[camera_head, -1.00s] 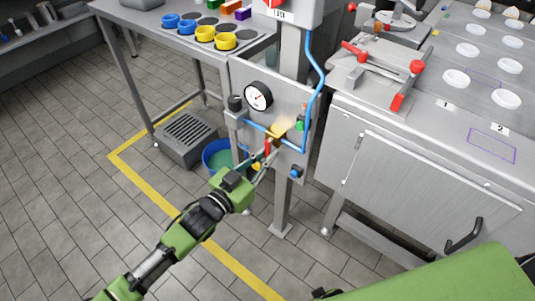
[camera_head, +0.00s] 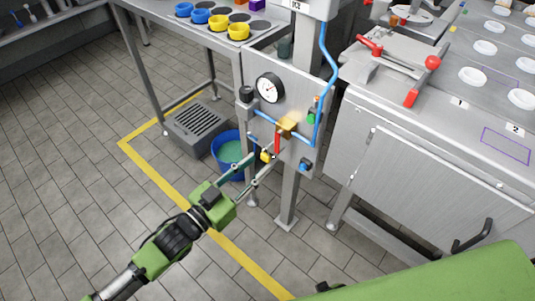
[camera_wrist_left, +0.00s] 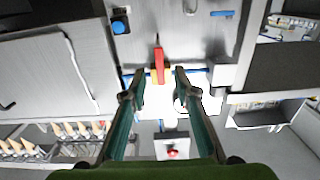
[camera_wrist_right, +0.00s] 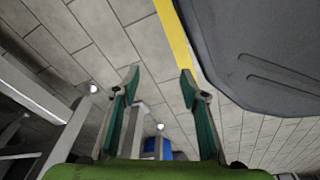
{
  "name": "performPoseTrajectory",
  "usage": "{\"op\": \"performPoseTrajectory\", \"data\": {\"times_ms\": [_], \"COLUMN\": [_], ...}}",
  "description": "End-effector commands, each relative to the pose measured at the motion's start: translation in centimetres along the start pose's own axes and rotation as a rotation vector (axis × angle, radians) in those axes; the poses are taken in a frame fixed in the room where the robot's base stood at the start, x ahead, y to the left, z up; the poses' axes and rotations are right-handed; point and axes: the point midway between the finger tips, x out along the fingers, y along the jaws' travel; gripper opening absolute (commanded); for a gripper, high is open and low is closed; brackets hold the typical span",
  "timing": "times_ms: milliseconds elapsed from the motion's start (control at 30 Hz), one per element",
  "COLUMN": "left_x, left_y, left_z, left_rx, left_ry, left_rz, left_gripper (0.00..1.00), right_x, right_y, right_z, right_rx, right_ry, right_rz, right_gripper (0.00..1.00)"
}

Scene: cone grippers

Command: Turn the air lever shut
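The red air lever (camera_head: 277,142) hangs down from a brass-coloured valve (camera_head: 287,125) on the grey panel (camera_head: 262,112). In the left wrist view the lever (camera_wrist_left: 159,65) stands square across the blue pipe (camera_wrist_left: 210,75). My left gripper (camera_head: 266,161) is open just in front of and below the lever. In its wrist view the lever shows in the gap between the fingertips, apart from both. My right gripper (camera_wrist_right: 159,76) is open and empty over the floor. It is not clearly seen in the head view.
A pressure gauge (camera_head: 270,88) is on the panel above left of the valve. A blue tube (camera_head: 331,65) runs up the post. A blue bucket (camera_head: 228,150) and a grey vented box (camera_head: 197,128) stand on the floor. A steel cabinet (camera_head: 420,180) stands right.

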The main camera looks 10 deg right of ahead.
Motion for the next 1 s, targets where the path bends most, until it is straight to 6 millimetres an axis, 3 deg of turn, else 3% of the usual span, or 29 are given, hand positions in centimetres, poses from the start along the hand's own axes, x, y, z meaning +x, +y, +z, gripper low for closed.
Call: {"op": "performPoseTrajectory", "data": {"times_ms": [100, 267, 833, 1000], "left_x": [-1.8, -2.9, -3.0, -2.9], "left_y": [0.0, 0.0, 0.0, 0.1], "left_z": [0.1, 0.0, 0.0, 0.4], "left_rx": [0.000, 0.001, -0.001, -0.018], "left_ry": [-0.001, 0.000, -0.001, -0.057], "left_rz": [0.000, 0.000, -0.002, -0.053], "left_gripper": [0.28, 0.28, 0.28, 0.28], "right_x": [0.0, 0.0, 0.0, -1.8], "right_y": [0.0, 0.1, 0.1, 0.1], "right_z": [0.0, 0.0, -0.1, -1.8], "right_rx": [0.000, -0.001, -0.001, 0.002], "right_ry": [0.000, 0.000, 0.001, 0.015], "right_rz": [0.001, 0.001, 0.001, 0.002], "right_gripper": [0.40, 0.40, 0.40, 0.40]}}
